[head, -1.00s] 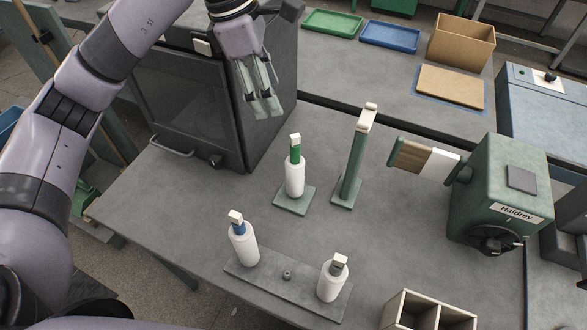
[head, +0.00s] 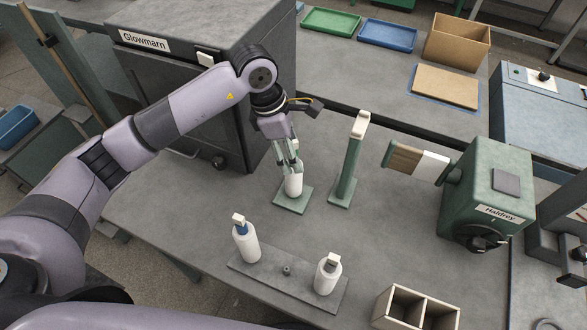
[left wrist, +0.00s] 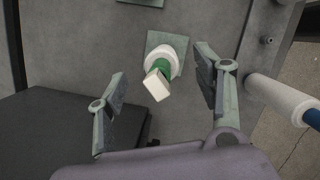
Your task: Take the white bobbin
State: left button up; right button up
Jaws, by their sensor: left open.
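A white bobbin (head: 294,184) stands upright on a small green square plate (head: 285,204), its upper part hidden by my left gripper in the head view. In the left wrist view the bobbin (left wrist: 175,55) shows a green neck and a cream block on top. My left gripper (head: 288,163) is open, pointing down around the bobbin's top; in the left wrist view its fingers stand apart on either side (left wrist: 161,66). My right gripper is out of view.
A green post (head: 349,165) with a cream cap stands just right of the bobbin. A dark cabinet (head: 210,120) is behind my left arm. A divided wooden box (head: 400,308) sits at the front.

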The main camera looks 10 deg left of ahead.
pick_arm(q)
jog(key=shift+x, duration=1.05)
jog(key=c, duration=1.1)
